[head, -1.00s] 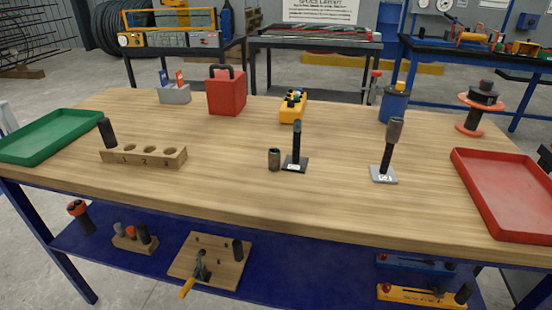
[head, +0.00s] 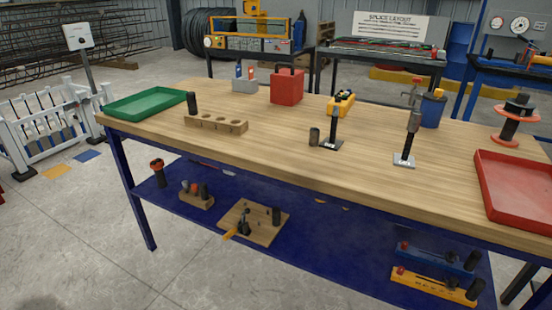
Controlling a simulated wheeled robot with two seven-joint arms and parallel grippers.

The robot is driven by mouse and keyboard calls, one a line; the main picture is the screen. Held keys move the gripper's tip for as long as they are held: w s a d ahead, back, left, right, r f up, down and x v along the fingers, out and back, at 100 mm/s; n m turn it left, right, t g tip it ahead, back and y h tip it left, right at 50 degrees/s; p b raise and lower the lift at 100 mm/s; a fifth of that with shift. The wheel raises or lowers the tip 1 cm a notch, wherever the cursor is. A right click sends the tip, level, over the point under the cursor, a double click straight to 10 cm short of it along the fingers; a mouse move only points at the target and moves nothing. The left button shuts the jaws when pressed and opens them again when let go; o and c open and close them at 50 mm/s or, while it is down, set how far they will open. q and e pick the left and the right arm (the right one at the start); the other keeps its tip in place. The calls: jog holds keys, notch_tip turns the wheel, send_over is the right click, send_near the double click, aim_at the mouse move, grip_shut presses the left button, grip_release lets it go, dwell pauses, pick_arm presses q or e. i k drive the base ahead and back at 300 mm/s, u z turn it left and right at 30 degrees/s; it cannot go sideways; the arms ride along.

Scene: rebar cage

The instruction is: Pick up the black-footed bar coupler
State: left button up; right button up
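On the wooden bench, a dark upright bar (head: 335,124) stands on a black foot plate (head: 331,145) with a small pale label. A short grey-brown cylindrical coupler (head: 314,137) stands upright close to the left of this foot, off the bar. A second bar (head: 408,145) stands on a light grey foot plate (head: 404,160), with a similar coupler (head: 414,122) over its top. Neither of my grippers is in view.
A wooden block with holes (head: 216,124), green tray (head: 146,103), red box (head: 287,88), yellow item (head: 341,102), blue container (head: 432,110) and red tray (head: 515,190) stand on the bench (head: 270,145). The front bench top is clear. A blue lower shelf (head: 300,235) holds more items.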

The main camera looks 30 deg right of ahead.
aim_at(315, 133)
jog(key=u, duration=1.95)
jog(key=i, duration=0.3)
jog(key=z, duration=1.35)
jog(key=i, duration=1.1)
jog(key=z, duration=0.8)
